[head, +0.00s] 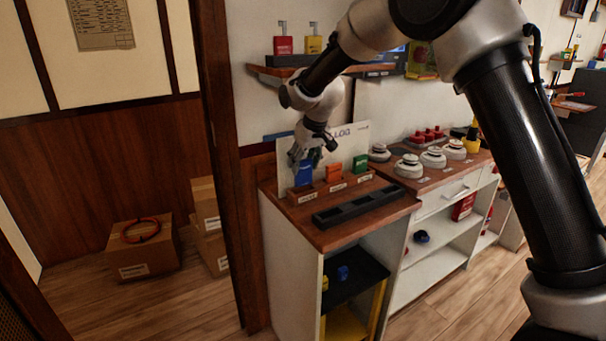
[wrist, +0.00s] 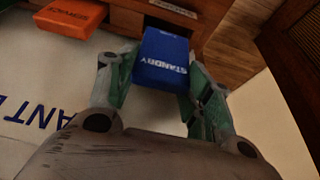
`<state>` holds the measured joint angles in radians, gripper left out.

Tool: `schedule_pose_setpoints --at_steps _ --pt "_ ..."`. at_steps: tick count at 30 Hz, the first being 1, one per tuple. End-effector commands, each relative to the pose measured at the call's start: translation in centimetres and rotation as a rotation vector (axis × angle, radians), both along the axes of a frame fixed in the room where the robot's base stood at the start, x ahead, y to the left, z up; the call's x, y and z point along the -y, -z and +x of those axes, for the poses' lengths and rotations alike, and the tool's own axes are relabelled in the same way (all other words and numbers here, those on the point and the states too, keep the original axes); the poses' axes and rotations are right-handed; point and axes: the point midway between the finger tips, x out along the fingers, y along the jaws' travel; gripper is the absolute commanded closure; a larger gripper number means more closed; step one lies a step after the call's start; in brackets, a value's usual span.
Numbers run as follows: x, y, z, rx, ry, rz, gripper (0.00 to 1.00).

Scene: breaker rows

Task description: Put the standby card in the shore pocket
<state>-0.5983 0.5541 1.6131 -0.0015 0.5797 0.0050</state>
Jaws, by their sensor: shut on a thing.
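The blue standby card (head: 304,174) is upright between the fingers of my gripper (head: 308,157), which is shut on it. In the wrist view the card (wrist: 162,58) reads STANDBY, with a finger on each side of it. It is at the left pocket (head: 302,193) of a wooden card rack on the counter. I cannot tell whether its lower edge is inside that pocket. An orange card (head: 334,172) stands in the middle pocket and a green card (head: 361,163) in the right one. The pocket labels are too small to read surely, so I cannot tell which is shore.
A white board (head: 345,137) stands behind the rack. A long black tray (head: 352,205) lies in front of it. Round white devices (head: 408,167) fill the counter to the right. A shelf with padlocks (head: 283,45) hangs above. A wooden post (head: 222,130) is at the left.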

Motion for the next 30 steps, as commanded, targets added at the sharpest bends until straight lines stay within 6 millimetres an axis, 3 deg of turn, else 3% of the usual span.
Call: schedule_pose_setpoints --at_steps 6,18,19,22,30 --pt "0.0 3.8 -0.1 -0.004 0.0 -0.003 0.73" --pt "-0.2 4.5 0.3 -0.001 0.0 -0.001 0.73" --pt "-0.2 4.5 0.3 -0.001 0.0 -0.001 0.47" --pt "-0.2 4.5 0.3 -0.001 0.0 -0.001 0.29" --pt "-0.2 4.5 0.3 -0.001 0.0 -0.001 0.28"
